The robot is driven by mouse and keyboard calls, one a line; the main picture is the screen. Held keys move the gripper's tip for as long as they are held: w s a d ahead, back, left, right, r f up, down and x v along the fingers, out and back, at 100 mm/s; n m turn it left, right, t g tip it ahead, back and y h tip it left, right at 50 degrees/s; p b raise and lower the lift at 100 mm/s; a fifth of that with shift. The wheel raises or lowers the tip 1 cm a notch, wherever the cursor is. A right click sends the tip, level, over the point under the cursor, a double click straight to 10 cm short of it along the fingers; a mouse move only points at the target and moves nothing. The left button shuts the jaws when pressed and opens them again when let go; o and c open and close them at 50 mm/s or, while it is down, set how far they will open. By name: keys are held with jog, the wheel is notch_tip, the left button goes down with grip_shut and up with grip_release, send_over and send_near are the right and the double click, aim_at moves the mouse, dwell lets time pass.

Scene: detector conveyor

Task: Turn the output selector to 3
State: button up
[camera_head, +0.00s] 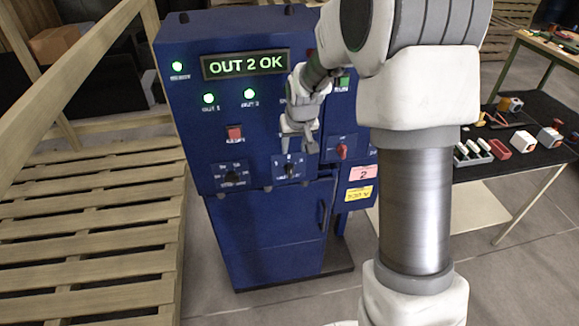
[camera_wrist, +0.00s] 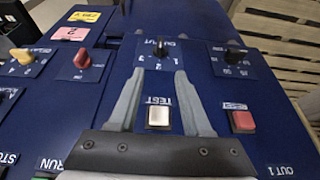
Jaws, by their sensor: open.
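The output selector, a small black knob on a plate marked 1, 2 and 3, is on the blue cabinet front; it shows in the head view (camera_head: 290,169) and the wrist view (camera_wrist: 160,49). Its pointer seems to stand near the middle mark, but it is too small to be sure. The display (camera_head: 245,64) reads "OUT 2 OK". My gripper (camera_head: 300,147) is open and empty just in front of the panel. In the wrist view its two fingers (camera_wrist: 161,72) reach toward the selector, one to each side; I cannot tell whether they touch it.
Another black knob (camera_head: 233,178) is left of the selector and a red knob (camera_head: 342,151) right of it. A red button (camera_head: 234,133) and a white TEST button (camera_wrist: 158,117) are close by. Wooden pallets (camera_head: 95,225) stand left; a table (camera_head: 520,150) with parts stands right.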

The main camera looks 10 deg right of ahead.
aim_at(291, 168)
jog(key=p+x, duration=0.2)
jog(key=x, duration=1.3)
jog(key=shift+f, duration=0.3)
grip_shut()
